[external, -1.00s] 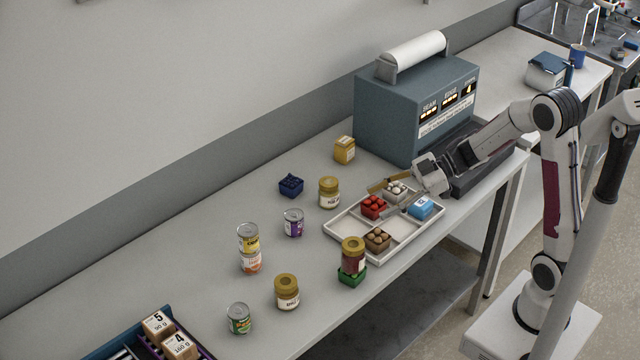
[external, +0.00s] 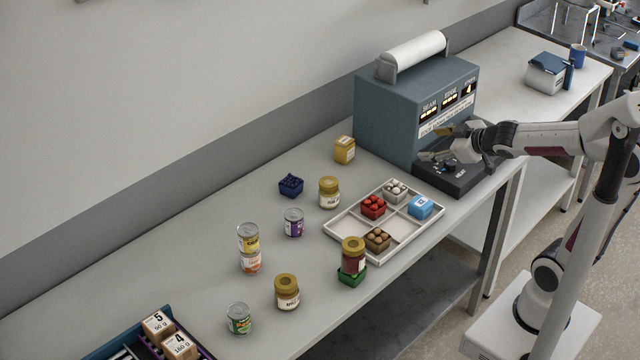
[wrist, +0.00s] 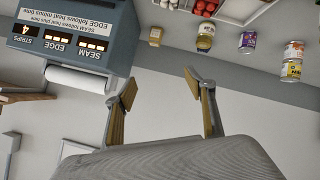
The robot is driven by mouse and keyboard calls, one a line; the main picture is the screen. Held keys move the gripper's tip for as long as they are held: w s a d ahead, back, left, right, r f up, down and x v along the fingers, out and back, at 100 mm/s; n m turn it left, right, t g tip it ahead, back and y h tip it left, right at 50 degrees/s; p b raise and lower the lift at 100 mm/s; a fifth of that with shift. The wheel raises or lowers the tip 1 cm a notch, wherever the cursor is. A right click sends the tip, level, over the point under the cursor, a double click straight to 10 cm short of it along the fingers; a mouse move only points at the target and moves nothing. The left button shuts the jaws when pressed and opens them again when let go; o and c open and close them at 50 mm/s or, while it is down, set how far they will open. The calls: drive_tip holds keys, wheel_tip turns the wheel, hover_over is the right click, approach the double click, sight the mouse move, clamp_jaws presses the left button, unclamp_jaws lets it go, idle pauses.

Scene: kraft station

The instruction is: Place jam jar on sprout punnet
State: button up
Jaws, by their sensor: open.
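A jam jar (external: 353,253) with dark red contents and a gold lid stands upright on a green punnet (external: 352,277), taken to be the sprout punnet, at the table's front edge. The jar hides most of the punnet's contents. My gripper (external: 436,145) is open and empty by the blue-grey machine, well up and right of the jar. The wrist view shows its two fingers (wrist: 160,86) apart with nothing between them. The jar and green punnet do not show in the wrist view.
A white divided tray (external: 333,229) holds red, white and brown punnets and a blue box. The blue-grey machine (external: 385,125) stands close to my gripper. Other jars, stacked cans (external: 249,250), a dark blue punnet (external: 291,186) and a yellow box (external: 344,150) stand on the table.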

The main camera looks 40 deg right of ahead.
drive_tip(key=s+a+f+m+g, duration=0.2)
drive_tip(key=s+f+g, duration=0.1)
drive_tip(key=s, duration=0.8)
drive_tip(key=s+a+f+m+g+y, duration=0.1)
drive_tip(key=s+a+f+m+g, duration=0.1)
drive_tip(key=s, duration=0.9)
drive_tip(key=shift+s+a+f+g, duration=0.45)
drive_tip(key=shift+a+g, duration=0.15)
drive_tip(key=shift+a, duration=0.1)
